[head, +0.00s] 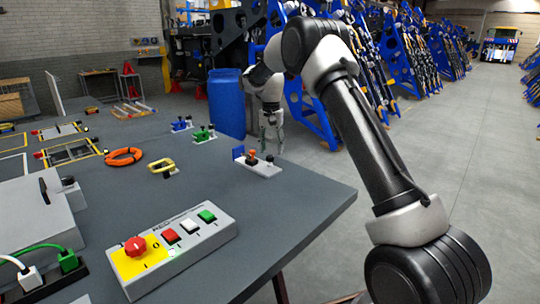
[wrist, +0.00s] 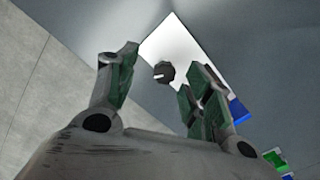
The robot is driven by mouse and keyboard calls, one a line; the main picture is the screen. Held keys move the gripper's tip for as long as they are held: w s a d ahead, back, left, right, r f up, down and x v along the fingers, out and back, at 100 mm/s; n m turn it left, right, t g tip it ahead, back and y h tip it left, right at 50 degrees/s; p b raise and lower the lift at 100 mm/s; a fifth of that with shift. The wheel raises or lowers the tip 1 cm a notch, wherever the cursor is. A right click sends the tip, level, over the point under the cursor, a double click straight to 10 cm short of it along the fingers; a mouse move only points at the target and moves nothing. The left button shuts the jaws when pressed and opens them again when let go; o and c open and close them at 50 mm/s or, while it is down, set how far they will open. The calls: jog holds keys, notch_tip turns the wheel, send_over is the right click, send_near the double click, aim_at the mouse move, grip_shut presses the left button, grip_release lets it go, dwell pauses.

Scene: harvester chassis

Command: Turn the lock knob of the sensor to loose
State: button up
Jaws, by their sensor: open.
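The sensor unit sits near the right corner of the grey table, on a white base plate (head: 262,170) with a blue upright part (head: 238,153), a small orange-red part (head: 252,154) and a dark knob (head: 269,158). My gripper (head: 271,147) points down close above the knob end. In the wrist view the gripper (wrist: 161,66) is open, one finger on each side of the dark round knob (wrist: 164,73). The knob carries a pale mark. The fingers look apart from it. The blue part (wrist: 238,109) is partly hidden behind the right finger.
A control box (head: 190,243) with a red knob and buttons stands at the table front. A blue barrel (head: 226,103) stands behind.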

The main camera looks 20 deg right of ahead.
aim_at(270, 156)
jog(key=shift+m+t, duration=0.3)
jog(key=shift+m, duration=0.4)
jog(key=w+r, duration=0.2)
jog(key=r, duration=0.1)
jog(key=shift+a+r, duration=0.15)
jog(key=shift+r, duration=0.15)
jog(key=shift+s+m, duration=0.2)
jog(key=shift+m, duration=0.3)
jog(key=shift+f+m, duration=0.3)
notch_tip(270, 156, down, 7)
jog(key=shift+f, duration=0.1)
jog(key=c, duration=1)
